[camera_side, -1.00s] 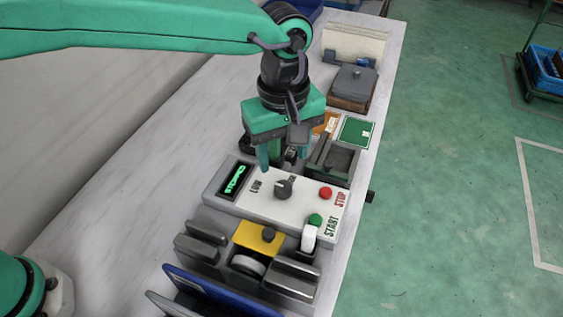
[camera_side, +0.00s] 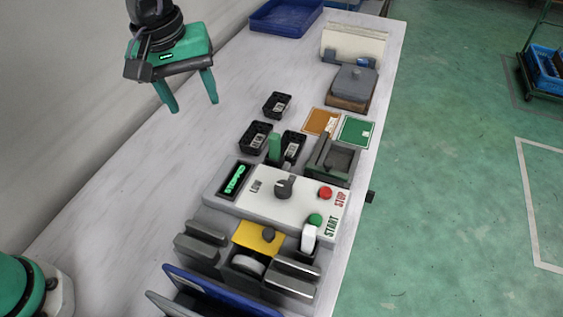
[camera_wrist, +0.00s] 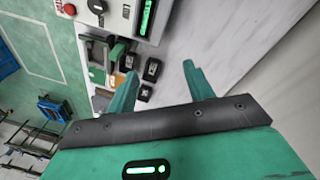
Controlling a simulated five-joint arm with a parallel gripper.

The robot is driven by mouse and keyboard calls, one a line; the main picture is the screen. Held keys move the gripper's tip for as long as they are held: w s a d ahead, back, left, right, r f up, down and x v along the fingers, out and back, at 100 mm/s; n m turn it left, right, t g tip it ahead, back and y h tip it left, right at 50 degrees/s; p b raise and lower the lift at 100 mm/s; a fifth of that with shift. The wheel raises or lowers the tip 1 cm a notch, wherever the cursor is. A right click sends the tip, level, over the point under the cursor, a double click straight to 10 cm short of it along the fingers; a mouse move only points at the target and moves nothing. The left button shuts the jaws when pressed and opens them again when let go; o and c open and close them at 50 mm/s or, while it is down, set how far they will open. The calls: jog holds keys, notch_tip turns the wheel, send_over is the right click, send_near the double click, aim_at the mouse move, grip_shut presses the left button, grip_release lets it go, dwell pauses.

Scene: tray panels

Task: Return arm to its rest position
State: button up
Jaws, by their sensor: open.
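My gripper (camera_side: 189,105) hangs in the air over the bare left side of the bench, to the upper left of the control panel (camera_side: 262,205). Its two green fingers are apart with nothing between them. In the wrist view the gripper (camera_wrist: 160,82) also shows open and empty, with the bench below it.
Several small black bins (camera_side: 277,104) stand behind the panel, one with a green block (camera_side: 274,147). Orange (camera_side: 321,121) and green (camera_side: 356,131) cards lie to their right. A blue tray (camera_side: 287,17) sits at the far end. The bench's left side is clear.

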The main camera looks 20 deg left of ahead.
jog(key=s+a+m+t, duration=0.2)
jog(key=s+a+m, duration=0.1)
jog(key=s+a, duration=0.4)
jog(key=s+a+f+m+t+y, duration=0.1)
jog(key=s+a+m, duration=0.2)
jog(key=s+a, duration=0.4)
jog(key=shift+s+a+f+t, duration=0.3)
jog(key=shift+a+t, duration=0.1)
jog(key=shift+a, duration=3.05)
